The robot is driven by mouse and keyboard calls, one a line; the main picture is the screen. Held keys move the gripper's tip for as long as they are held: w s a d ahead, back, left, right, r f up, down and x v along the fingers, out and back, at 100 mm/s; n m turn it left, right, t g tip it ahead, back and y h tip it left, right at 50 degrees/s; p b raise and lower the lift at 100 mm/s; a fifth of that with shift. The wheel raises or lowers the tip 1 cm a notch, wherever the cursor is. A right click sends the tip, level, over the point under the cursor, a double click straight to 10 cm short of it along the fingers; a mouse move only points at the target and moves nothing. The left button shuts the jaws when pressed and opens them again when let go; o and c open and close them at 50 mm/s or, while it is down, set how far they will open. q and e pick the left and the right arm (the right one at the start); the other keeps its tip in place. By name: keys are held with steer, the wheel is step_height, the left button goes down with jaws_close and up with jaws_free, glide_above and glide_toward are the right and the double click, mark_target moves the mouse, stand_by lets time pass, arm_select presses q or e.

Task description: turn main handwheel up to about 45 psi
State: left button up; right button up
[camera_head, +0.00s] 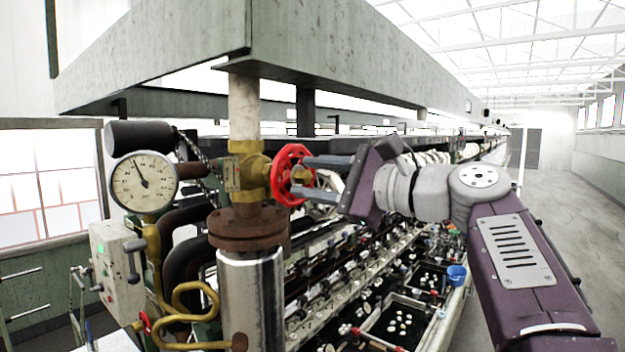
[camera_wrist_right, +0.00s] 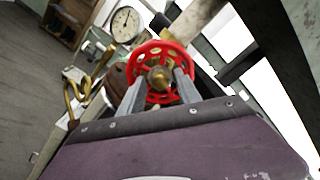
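The main handwheel (camera_head: 286,174) is red and round, mounted on a brass valve (camera_head: 246,172) on the vertical pipe. It also shows in the wrist view (camera_wrist_right: 139,62), with a brass hub at its middle. My right gripper (camera_head: 305,177) reaches it from the right. Its two grey fingers are apart, with their tips at the wheel on either side of the hub; I cannot tell whether they touch it. The pressure gauge (camera_head: 143,182) has a white dial, its needle pointing up and left; the numbers are too small to read. My left gripper is not in view.
A rusty flange (camera_head: 248,228) and a steel cylinder (camera_head: 252,300) stand below the valve. Curled brass pipes (camera_head: 192,300) and a grey control box (camera_head: 115,270) are at the left. A long row of reeling basins (camera_head: 400,318) runs back at the right, beside open floor.

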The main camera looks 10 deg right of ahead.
steer(key=shift+s+d, duration=0.25)
steer(key=shift+d, duration=0.05)
steer(key=b+v, duration=0.1)
steer(key=v, duration=0.5)
steer(key=shift+s, duration=0.25)
steer(key=shift+w, duration=0.15)
